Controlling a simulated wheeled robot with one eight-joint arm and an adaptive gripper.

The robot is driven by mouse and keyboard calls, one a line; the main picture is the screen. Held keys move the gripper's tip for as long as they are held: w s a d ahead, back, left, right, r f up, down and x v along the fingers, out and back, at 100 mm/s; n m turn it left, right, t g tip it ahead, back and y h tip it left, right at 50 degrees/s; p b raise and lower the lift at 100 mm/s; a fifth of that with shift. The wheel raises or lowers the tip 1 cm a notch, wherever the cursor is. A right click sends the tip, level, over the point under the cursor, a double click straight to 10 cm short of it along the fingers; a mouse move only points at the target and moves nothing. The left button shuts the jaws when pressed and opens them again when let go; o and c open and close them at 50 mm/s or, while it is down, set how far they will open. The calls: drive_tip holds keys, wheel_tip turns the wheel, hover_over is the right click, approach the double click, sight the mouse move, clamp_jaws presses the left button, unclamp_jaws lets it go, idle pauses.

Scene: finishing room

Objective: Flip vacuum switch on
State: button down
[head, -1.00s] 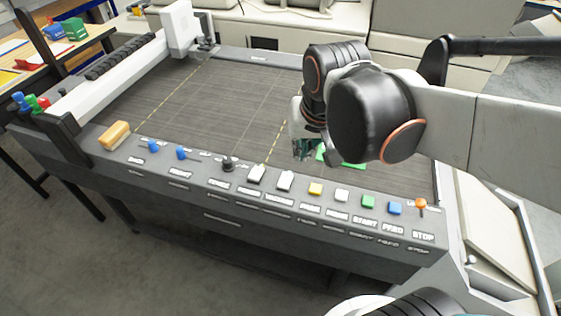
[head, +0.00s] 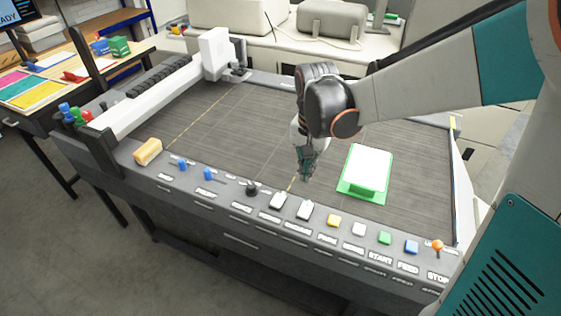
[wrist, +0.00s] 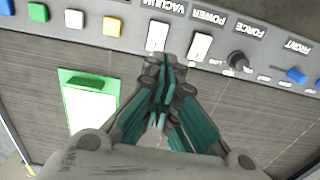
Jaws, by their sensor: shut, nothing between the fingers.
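The vacuum switch (head: 304,209) is a white rocker on the dark front panel of the flatbed machine, and it also shows in the wrist view (wrist: 158,35) beside its VACUUM label. A similar white power switch (head: 278,200) sits just left of it in the head view; in the wrist view it is to the right (wrist: 200,46). My gripper (head: 307,176) is shut and empty, pointing down above the bed's front edge behind these switches. In the wrist view its fingertips (wrist: 164,63) appear just below the vacuum switch, apparently not touching it. I cannot tell which way the switch is tilted.
Right of the switches are yellow (head: 334,221), white (head: 359,229), green (head: 385,237) and blue (head: 411,246) buttons and an orange stop knob (head: 437,245). A black force knob (head: 252,189) is left. A white sheet on a green board (head: 347,187) lies on the bed.

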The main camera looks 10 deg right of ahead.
sight(304, 210)
idle(0.3)
wheel_tip(304, 210, down, 14)
drive_tip(key=b, duration=0.4)
drive_tip(key=shift+s, duration=0.1)
idle(0.3)
drive_tip(key=shift+s+a+f+t+h+b, duration=0.15)
drive_tip(key=shift+f+t+h+b, duration=0.15)
drive_tip(key=shift+f+t+b, duration=0.25)
drive_tip(key=shift+s+r, duration=0.1)
drive_tip(key=shift+s, duration=0.15)
drive_tip(key=shift+b, duration=0.3)
